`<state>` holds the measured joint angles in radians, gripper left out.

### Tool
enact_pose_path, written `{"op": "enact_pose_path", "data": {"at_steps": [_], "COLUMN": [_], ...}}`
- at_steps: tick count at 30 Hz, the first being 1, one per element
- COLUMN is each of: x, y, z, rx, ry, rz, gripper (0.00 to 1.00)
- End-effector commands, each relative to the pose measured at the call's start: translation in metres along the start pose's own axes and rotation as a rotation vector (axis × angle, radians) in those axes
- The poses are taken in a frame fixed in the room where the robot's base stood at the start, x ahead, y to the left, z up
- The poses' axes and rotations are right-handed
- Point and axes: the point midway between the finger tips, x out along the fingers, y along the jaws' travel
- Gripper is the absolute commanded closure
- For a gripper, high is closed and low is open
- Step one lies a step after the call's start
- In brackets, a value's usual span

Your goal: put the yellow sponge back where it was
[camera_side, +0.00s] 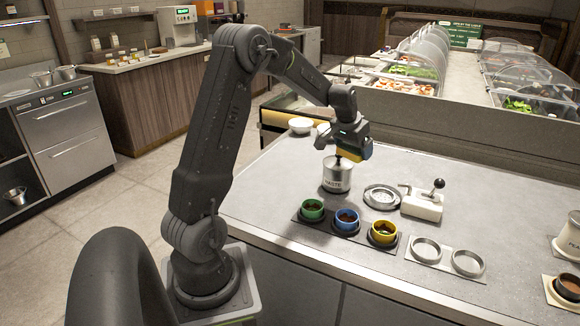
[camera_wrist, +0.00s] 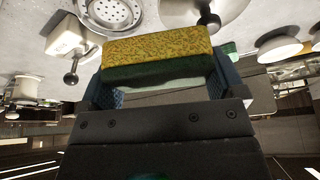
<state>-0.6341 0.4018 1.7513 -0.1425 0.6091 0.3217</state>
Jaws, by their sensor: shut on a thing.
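The yellow sponge (camera_wrist: 160,52), with a dark green scouring layer on one face, is held between the two blue fingers of my gripper (camera_wrist: 160,80) in the wrist view. In the side view, the sponge (camera_side: 353,153) shows as a small yellow patch at the end of my gripper (camera_side: 350,148). They are up in the air, close to the top of the metal waste can (camera_side: 337,179). I cannot tell exactly how far they are from the can. No clear sponge holder or marked sponge spot shows.
A round metal strainer (camera_side: 382,196) and a white lever box (camera_side: 423,205) stand right of the can. In front are green (camera_side: 312,208), blue (camera_side: 347,218) and yellow (camera_side: 384,232) cups, then a two-ring plate (camera_side: 447,258). White bowls (camera_side: 301,125) sit behind.

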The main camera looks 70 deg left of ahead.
Motion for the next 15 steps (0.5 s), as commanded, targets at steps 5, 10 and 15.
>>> {"op": "enact_pose_path", "data": {"at_steps": [5, 10, 15], "x": [0.006, 0.005, 0.002], "y": [-0.094, -0.172, -0.222], "z": [-0.008, -0.002, 0.008], "rx": [-0.134, -0.238, -0.303], "ry": [0.0, 0.001, 0.002], "rz": [-0.054, -0.097, -0.125], "gripper": [0.33, 0.33, 0.33]}}
